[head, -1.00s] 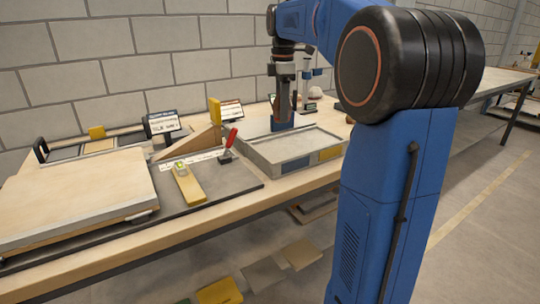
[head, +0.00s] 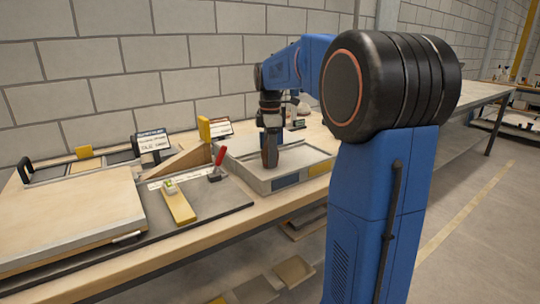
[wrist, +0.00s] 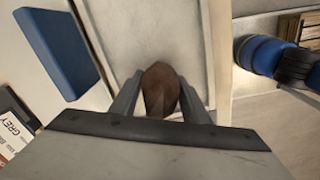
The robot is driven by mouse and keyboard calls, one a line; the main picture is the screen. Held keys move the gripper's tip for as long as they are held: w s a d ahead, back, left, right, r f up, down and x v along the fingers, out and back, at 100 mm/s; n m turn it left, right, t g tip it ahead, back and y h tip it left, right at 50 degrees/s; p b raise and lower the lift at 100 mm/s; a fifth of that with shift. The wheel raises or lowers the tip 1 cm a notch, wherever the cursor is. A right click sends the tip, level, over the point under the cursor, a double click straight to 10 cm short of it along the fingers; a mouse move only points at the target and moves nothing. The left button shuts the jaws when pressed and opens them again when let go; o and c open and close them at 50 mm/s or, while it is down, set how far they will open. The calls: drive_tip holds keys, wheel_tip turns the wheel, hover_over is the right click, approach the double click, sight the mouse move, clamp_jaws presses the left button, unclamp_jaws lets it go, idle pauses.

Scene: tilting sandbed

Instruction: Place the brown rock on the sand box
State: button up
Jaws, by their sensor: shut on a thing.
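My gripper (wrist: 161,100) is shut on the brown rock (wrist: 160,88), which shows between the two fingers in the wrist view. I cannot tell whether the rock touches the bed.
A blue block (wrist: 58,50) shows in the wrist view.

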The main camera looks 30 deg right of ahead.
drive_tip(key=o, duration=1.4)
drive_tip(key=shift+f, duration=0.1)
wheel_tip(320, 180, up, 12)
drive_tip(key=shift+r, duration=0.2)
drive_tip(key=s+a+f+m+t, duration=0.1)
drive_tip(key=s+a+f+m, duration=0.35)
drive_tip(key=s, duration=0.35)
drive_tip(key=s+a+f+m+t, duration=0.1)
drive_tip(key=s+a+f+m, duration=0.2)
drive_tip(key=s+a, duration=0.4)
drive_tip(key=s+a+f+m+t, duration=0.1)
drive_tip(key=s+f+m, duration=0.1)
drive_tip(key=s+f, duration=0.3)
drive_tip(key=s+a+f+m+t, duration=0.1)
drive_tip(key=s+a+f+m, duration=0.1)
drive_tip(key=s+f, duration=0.3)
drive_tip(key=s+a+f+m, duration=0.1)
drive_tip(key=s+f+m, duration=0.1)
drive_tip(key=s+f, duration=0.3)
drive_tip(key=shift+s+a+f+m+t, duration=0.2)
drive_tip(key=shift+f+m+t, duration=0.05)
drive_tip(key=shift+f+t, duration=0.15)
